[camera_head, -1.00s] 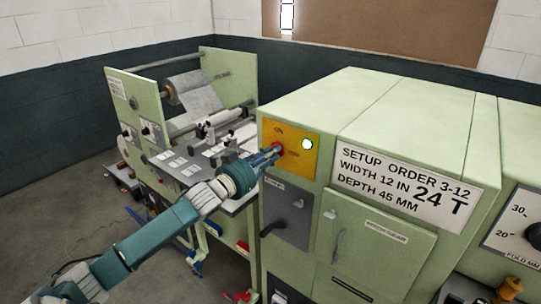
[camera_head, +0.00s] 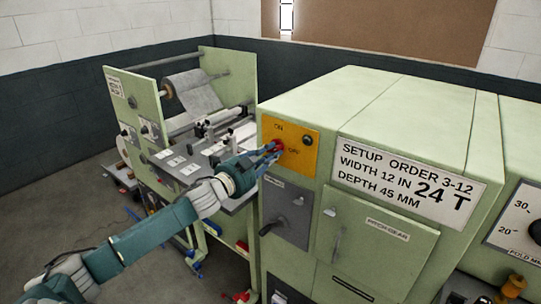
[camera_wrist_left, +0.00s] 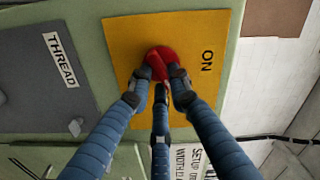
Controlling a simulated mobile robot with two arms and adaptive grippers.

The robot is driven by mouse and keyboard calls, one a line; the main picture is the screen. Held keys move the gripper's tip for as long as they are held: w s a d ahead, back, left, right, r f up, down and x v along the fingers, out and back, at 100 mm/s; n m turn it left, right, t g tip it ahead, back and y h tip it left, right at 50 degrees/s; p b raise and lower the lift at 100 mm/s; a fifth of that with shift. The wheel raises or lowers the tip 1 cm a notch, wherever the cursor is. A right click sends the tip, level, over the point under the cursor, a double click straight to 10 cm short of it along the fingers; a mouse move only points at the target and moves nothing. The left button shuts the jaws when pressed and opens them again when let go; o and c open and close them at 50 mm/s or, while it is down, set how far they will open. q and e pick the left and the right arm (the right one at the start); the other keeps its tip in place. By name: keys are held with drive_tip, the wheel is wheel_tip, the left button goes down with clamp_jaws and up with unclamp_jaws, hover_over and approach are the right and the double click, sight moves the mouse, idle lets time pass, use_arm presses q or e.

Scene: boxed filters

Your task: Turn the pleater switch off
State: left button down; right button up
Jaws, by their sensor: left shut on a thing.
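The pleater switch is a red knob (camera_head: 278,146) on a yellow plate (camera_head: 304,162) marked ON and OFF, on the front of the green machine. The lamp (camera_head: 308,140) on that plate is dark. My left gripper (camera_head: 272,152) reaches in from the left and its blue fingers are shut on the red knob. In the left wrist view the fingers close around the red knob (camera_wrist_left: 160,58), with ON printed to its right; the fingers hide part of the knob. My right gripper is not in view.
Below the plate is a grey THREAD panel (camera_head: 287,210) with a lever. A green door (camera_head: 375,235) with a handle is to its right. A roll stand (camera_head: 190,95) with white web stands at the left. A setup sign (camera_head: 408,182) is on the machine.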

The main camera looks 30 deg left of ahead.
use_arm(q)
drive_tip(key=shift+a+f+m+b, duration=0.15)
drive_tip(key=shift+m+b, duration=0.3)
drive_tip(key=shift+m, duration=2.45)
drive_tip(key=c, duration=1.6)
unclamp_jaws()
drive_tip(key=shift+s, duration=0.1)
